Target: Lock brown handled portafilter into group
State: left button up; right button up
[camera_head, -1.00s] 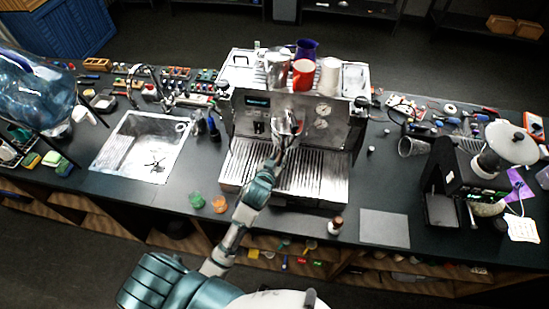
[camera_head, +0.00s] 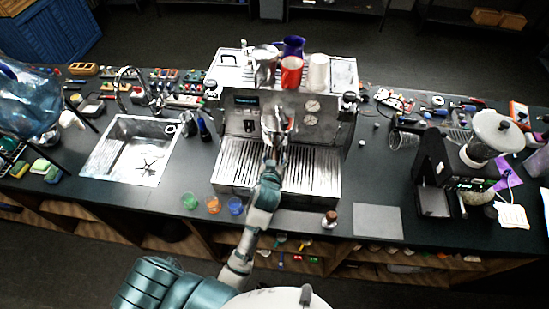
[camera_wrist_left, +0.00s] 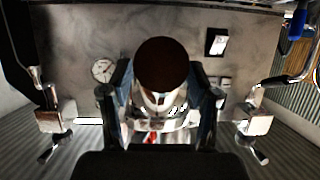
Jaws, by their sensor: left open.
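The espresso machine (camera_head: 235,128) stands on the dark counter, with its group (camera_head: 276,112) at the middle of the front panel. My left gripper (camera_head: 275,145) is in front of the group and hides much of it. In the left wrist view, the round dark brown end of the portafilter handle (camera_wrist_left: 165,65) points at the camera. It lies between the two fingers of my left gripper (camera_wrist_left: 160,110), which are open on either side of it. The portafilter's metal part shows partly behind the handle; how it sits in the group is hidden. My right gripper is not in view.
Cups and jugs (camera_head: 291,72) stand on the machine's top. The slatted drip tray (camera_head: 312,172) lies below the group. Small green, orange and blue cups (camera_head: 236,205) and a tamper (camera_head: 329,219) stand near the front edge. A grinder (camera_head: 450,180) is at the right, a sink (camera_head: 135,150) at the left.

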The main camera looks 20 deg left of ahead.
pick_arm(q)
jog(key=shift+s, duration=0.1)
jog(key=v, duration=1.2)
jog(key=s+a+f+m+g+h, duration=0.25)
jog(key=s+f+g, duration=0.25)
jog(key=s+f, duration=0.5)
jog(key=s+a+f+m+g+h, duration=0.1)
jog(key=s+f+m+g, duration=0.3)
jog(key=s+f, duration=0.65)
notch_tip(320, 180, down, 30)
jog(key=n+g+b, duration=0.1)
jog(key=g+b, duration=0.1)
jog(key=b, duration=0.3)
jog(key=s+a+f+g+b, duration=0.1)
jog(key=s+f+b, duration=0.3)
jog(key=s+f, duration=1.4)
notch_tip(320, 180, down, 3)
jog(key=shift+a+f, duration=0.2)
jog(key=shift+a, duration=0.55)
